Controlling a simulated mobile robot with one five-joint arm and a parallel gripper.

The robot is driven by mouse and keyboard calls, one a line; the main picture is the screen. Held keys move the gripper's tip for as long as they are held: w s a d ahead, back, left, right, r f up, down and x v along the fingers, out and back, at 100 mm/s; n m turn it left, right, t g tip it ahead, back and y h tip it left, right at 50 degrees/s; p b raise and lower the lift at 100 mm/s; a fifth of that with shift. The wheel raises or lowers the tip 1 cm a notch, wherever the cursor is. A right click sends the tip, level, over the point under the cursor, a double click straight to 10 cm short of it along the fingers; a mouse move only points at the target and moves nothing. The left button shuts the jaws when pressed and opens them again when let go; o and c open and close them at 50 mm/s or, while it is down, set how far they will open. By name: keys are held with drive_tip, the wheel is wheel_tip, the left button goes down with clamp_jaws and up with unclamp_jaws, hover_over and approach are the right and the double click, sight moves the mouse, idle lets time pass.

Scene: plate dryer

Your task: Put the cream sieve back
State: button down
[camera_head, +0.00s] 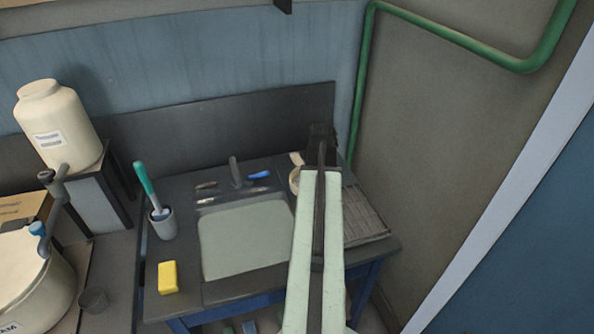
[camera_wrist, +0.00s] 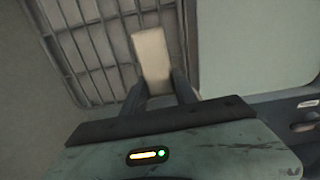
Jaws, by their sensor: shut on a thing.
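The cream sieve (camera_head: 294,179) shows in the head view as a pale rounded edge, mostly hidden behind my arm, with a short pale part above it. In the wrist view a cream block-like part of the sieve (camera_wrist: 151,57) stands between the two dark fingers of my gripper (camera_wrist: 161,86), which is shut on it. The rest of the sieve does not show there. A dark slatted rack (camera_head: 366,216) lies right of my arm. In the wrist view the rack (camera_wrist: 92,50) is behind and left of the held part.
The sink basin (camera_head: 245,240) is left of my arm. A yellow sponge (camera_head: 168,277) and a cup with a teal brush (camera_head: 162,222) stand at the counter's left. A tap (camera_head: 236,172) is behind the basin. A wall with a green pipe (camera_head: 364,75) bounds the right.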

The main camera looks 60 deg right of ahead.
drive_tip(key=shift+d+f+m, duration=0.1)
drive_tip(key=shift+d+m, duration=0.05)
drive_tip(key=shift+m, duration=0.15)
drive_tip(key=w+d, duration=0.2)
drive_tip(key=d, duration=0.2)
drive_tip(key=w+d+f, duration=0.1)
drive_tip(key=w+d, duration=0.2)
drive_tip(key=d, duration=0.1)
drive_tip(key=w+d+b, duration=0.1)
drive_tip(key=w+d, duration=0.2)
drive_tip(key=d, duration=0.2)
drive_tip(key=shift+w+f, duration=0.1)
drive_tip(key=shift+f, duration=0.1)
drive_tip(key=f+b, duration=0.2)
drive_tip(key=b, duration=0.1)
drive_tip(key=f+b, duration=0.1)
drive_tip(key=f, duration=0.1)
drive_tip(key=shift+w+d, duration=0.1)
drive_tip(key=shift+d, duration=0.2)
drive_tip(key=c, duration=1)
unclamp_jaws()
drive_tip(key=shift+r, duration=0.1)
drive_tip(key=shift+o, duration=0.2)
wheel_tip(320, 180, up, 12)
drive_tip(key=p, duration=1.2)
drive_tip(key=shift+r, duration=0.2)
